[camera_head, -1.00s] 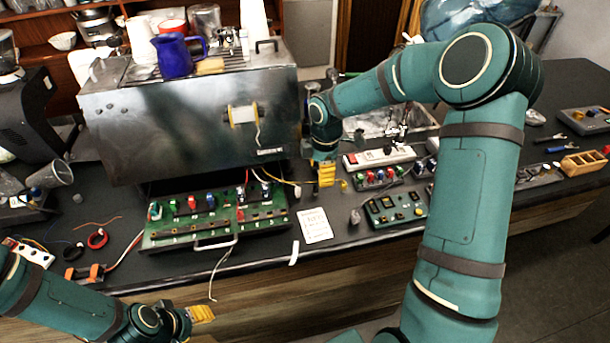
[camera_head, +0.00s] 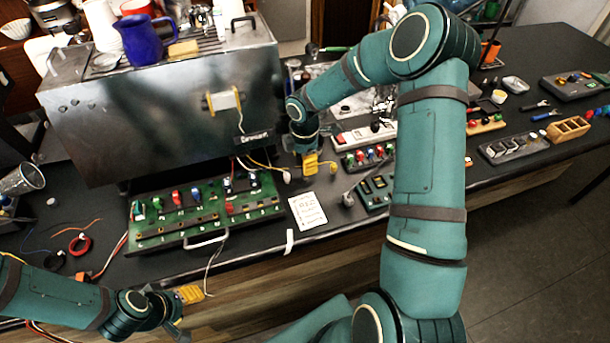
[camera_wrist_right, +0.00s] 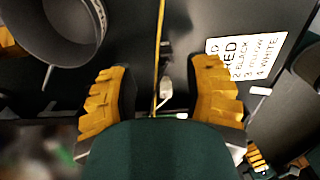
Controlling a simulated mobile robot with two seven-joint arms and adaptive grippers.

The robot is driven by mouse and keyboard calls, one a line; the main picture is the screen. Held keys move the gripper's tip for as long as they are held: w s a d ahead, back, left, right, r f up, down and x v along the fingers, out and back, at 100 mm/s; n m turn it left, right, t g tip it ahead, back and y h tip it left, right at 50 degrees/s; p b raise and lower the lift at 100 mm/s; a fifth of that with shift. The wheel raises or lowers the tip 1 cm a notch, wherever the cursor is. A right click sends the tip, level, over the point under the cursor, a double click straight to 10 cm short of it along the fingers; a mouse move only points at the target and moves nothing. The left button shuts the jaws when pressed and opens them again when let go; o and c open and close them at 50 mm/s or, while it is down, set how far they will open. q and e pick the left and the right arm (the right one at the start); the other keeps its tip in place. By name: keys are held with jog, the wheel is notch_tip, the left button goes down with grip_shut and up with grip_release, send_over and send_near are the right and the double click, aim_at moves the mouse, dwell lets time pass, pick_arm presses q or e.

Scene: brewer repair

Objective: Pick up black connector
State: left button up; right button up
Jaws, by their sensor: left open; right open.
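My right gripper (camera_head: 310,162) is low over the counter, right of the green terminal board (camera_head: 162,238) and behind the printed card. In the right wrist view its yellow fingers (camera_wrist_right: 161,98) are apart. A yellow wire (camera_wrist_right: 158,40) runs between them to a small pale plug (camera_wrist_right: 166,90), which is not gripped. A small dark piece (camera_wrist_right: 166,47) lies farther along. In the head view, a dark connector (camera_head: 254,181) seems to sit at the board's back right corner; I cannot tell if it is the black connector. My left gripper (camera_head: 188,295) is open and empty at the counter's front edge.
The steel brewer (camera_head: 160,110) stands over the board, with wires hanging down. The printed card (camera_head: 308,211) lies in front of my right gripper. A white power strip (camera_head: 362,133) and small modules lie to the right. A red wire coil (camera_head: 80,244) lies at left.

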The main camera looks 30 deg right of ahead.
jog(key=shift+s+a+f, duration=0.1)
jog(key=shift+s+f, duration=0.05)
jog(key=shift+f, duration=1.1)
jog(key=shift+s+f, duration=0.15)
jog(key=shift+f, duration=1.05)
jog(key=shift+o, duration=0.2)
grip_shut()
